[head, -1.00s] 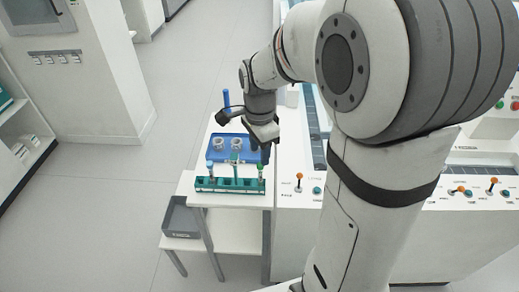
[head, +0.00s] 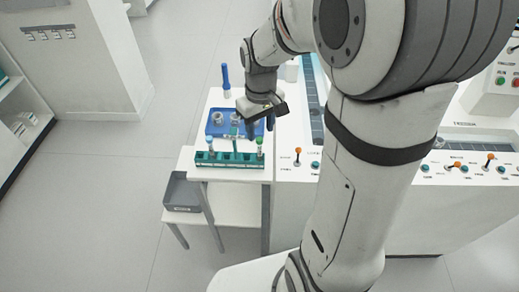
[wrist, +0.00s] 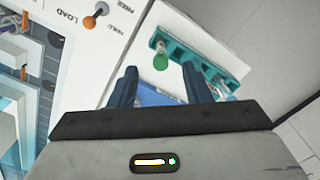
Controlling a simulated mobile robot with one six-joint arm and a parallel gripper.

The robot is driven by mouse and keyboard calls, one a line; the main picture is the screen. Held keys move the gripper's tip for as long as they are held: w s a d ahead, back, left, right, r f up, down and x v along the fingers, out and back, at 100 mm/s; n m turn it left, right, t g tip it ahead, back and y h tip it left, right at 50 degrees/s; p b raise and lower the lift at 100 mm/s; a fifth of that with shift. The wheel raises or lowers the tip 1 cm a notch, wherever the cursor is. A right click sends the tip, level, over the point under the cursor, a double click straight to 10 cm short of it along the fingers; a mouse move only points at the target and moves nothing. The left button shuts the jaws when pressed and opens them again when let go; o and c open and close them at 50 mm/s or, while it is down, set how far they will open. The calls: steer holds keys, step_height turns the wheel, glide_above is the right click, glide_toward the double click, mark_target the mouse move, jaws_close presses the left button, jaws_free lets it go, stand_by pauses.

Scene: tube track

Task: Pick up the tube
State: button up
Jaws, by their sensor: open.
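A teal rack (head: 230,159) stands at the front of a white table and holds several upright tubes. My gripper (head: 263,128) is open and empty, just behind and above the right end of the rack. In the wrist view, a green tube cap (wrist: 160,62) shows beyond the spread fingers of my gripper (wrist: 158,78), apart from them. The teal rack also shows there (wrist: 205,65).
A blue tray (head: 217,124) with round holders lies behind the rack. A blue upright object (head: 226,77) stands farther back. A grey bin (head: 182,190) sits on the lower shelf at the left. A machine panel with an orange-knobbed lever (head: 297,152) is close on the right.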

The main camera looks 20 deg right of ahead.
mark_target(259, 147)
steer(key=n, duration=0.4)
steer(key=shift+f+n, duration=0.2)
steer(key=shift+n, duration=0.1)
step_height(259, 147, down, 8)
steer(key=shift+w+a+r, duration=0.1)
steer(key=shift+w+r, duration=0.05)
steer(key=shift+c, duration=0.2)
steer(key=c, duration=0.8)
steer(key=shift+r, duration=0.1)
step_height(259, 147, up, 10)
steer(key=shift+f, duration=0.1)
steer(key=shift+f, duration=0.15)
steer(key=shift+f+b, duration=3.15)
steer(key=shift+f, duration=1.4)
